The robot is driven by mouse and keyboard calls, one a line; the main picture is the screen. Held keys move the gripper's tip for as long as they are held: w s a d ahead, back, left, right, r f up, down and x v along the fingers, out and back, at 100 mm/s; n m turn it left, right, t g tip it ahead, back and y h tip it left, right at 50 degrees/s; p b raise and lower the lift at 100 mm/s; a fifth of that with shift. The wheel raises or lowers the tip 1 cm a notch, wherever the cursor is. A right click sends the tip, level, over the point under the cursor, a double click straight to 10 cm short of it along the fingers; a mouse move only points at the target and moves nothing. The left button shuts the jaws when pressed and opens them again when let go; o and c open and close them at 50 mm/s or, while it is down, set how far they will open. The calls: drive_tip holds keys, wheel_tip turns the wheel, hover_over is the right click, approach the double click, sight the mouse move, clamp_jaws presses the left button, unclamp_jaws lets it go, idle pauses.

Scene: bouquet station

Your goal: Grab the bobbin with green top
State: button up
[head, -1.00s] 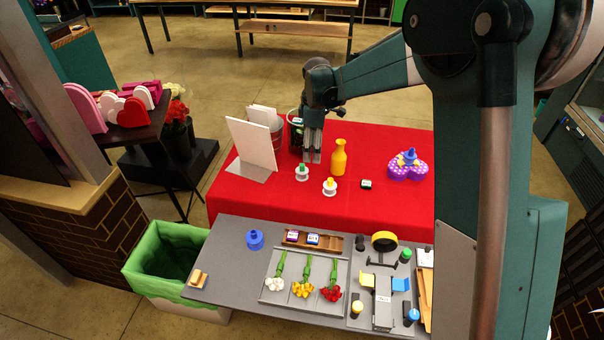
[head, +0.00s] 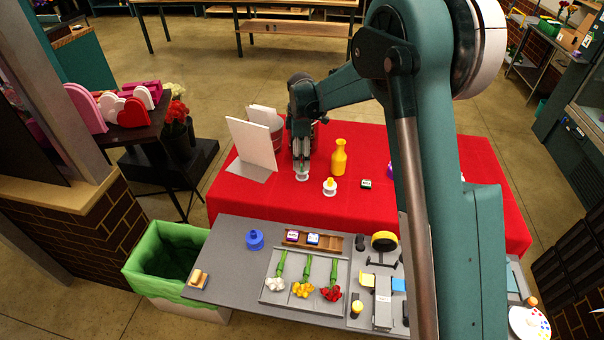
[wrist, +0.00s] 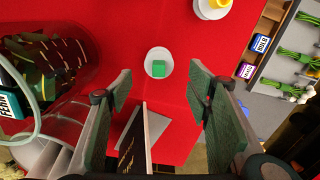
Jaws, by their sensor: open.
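The bobbin with green top (wrist: 159,63) stands on the red cloth as a white disc with a green block on it in the wrist view. In the head view only its white base (head: 302,178) shows, as my gripper hides its green top. My gripper (head: 301,165) points down right above the bobbin. In the wrist view my gripper (wrist: 160,80) is open and empty, with the bobbin between and just beyond the fingertips. A bobbin with yellow top (head: 330,187) stands close by on the right.
A white upright board (head: 252,144) stands left of my gripper, and a container (wrist: 55,65) with dark contents is near it. A yellow vase (head: 339,157) and a small green-black box (head: 366,184) stand to the right. The grey worktable (head: 225,262) is in front.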

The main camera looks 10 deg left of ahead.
sight(302, 171)
drive_tip(key=shift+f, duration=1.05)
drive_tip(key=shift+f, duration=0.1)
drive_tip(key=shift+w+d+f+p, duration=0.15)
drive_tip(key=shift+f+p, duration=0.2)
drive_tip(key=shift+f, duration=2.15)
drive_tip(key=c, duration=1)
